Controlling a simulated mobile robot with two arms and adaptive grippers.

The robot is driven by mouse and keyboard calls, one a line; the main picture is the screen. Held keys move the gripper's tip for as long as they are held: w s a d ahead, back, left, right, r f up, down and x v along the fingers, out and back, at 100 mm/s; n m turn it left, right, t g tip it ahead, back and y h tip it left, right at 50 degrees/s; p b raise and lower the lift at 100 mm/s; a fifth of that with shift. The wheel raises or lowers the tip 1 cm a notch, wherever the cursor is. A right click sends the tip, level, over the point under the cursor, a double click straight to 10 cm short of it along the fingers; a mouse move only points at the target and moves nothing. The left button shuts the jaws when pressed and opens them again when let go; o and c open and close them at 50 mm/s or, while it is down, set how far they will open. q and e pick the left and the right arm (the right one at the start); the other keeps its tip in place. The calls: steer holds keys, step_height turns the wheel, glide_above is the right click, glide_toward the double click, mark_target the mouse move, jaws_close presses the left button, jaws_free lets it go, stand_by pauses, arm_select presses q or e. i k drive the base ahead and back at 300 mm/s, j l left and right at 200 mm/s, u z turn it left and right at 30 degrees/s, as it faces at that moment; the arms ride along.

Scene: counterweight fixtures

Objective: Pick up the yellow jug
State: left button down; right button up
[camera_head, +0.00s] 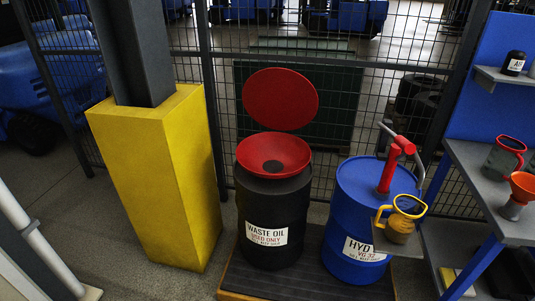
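The yellow jug (399,228) is upright at the right of the camera_head view. It has a dark open top with a yellow rim, and a handle on its left side. It stands on a small grey ledge (398,248) at the front right of the blue drum (352,253). Neither of my grippers is in view, so nothing of mine is seen touching the jug.
A black waste oil drum (272,218) with a red funnel (273,155) and raised red lid stands left of the blue drum. A red hand pump (393,166) rises behind the jug. A grey shelf (470,181) holds other vessels at right. A yellow column guard (155,180) stands left.

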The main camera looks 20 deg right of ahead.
mark_target(396, 220)
steer(key=z, duration=1.8)
